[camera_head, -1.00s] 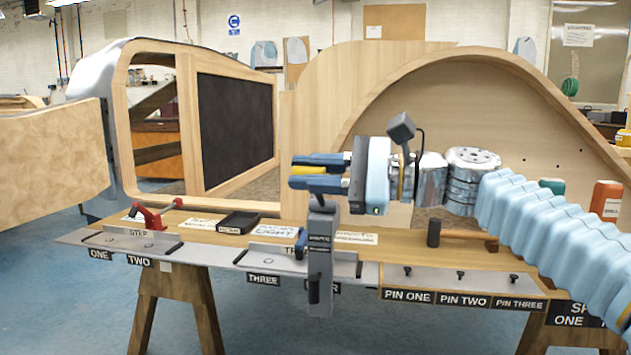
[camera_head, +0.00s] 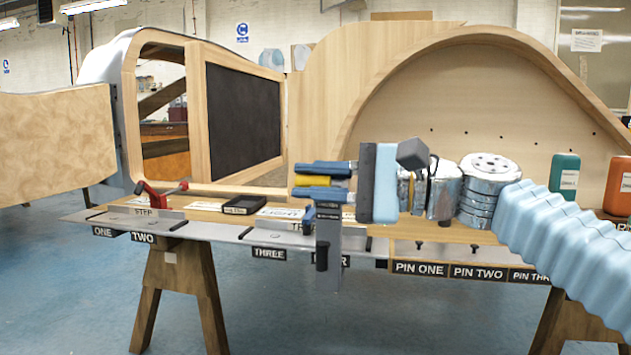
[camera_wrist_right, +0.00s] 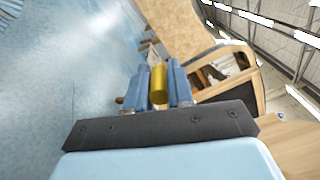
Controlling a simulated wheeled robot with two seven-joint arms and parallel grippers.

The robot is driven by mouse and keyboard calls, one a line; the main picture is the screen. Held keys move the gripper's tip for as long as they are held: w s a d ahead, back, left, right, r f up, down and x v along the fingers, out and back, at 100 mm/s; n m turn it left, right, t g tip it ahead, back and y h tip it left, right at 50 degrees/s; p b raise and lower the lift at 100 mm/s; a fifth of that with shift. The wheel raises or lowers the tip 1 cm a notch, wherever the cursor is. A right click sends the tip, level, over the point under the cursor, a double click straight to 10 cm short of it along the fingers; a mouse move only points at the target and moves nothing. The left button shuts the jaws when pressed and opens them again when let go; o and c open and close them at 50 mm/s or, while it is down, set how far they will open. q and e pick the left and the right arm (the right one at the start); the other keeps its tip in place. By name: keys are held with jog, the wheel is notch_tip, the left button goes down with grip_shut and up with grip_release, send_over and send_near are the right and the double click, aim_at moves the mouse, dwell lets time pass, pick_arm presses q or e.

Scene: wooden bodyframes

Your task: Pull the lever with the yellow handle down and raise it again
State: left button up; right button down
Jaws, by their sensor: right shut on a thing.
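The yellow handle (camera_head: 312,180) sits between the blue fingers of my right gripper (camera_head: 322,181), which is shut on it. The handle also shows between the fingers in the right wrist view (camera_wrist_right: 159,85). A grey lever mount (camera_head: 328,245) stands upright at the bench's front edge, just below the gripper. The lever's arm is mostly hidden behind the fingers, so its exact angle is hard to tell. My left gripper is not in view.
The bench carries a metal front strip (camera_head: 215,231), a red clamp (camera_head: 152,194) and a black tray (camera_head: 243,205). Large wooden frames rise behind. The floor in front is clear.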

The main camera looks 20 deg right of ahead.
jog(key=shift+w+f, duration=0.1)
jog(key=shift+f, duration=0.25)
jog(key=c, duration=1)
grip_release()
jog(key=shift+d+r, duration=0.1)
jog(key=shift+r, duration=0.05)
jog(key=shift+s+d, duration=0.2)
jog(key=p+v, duration=0.1)
jog(key=v, duration=1.2)
jog(key=shift+d+p, duration=0.1)
jog(key=shift+p, duration=0.3)
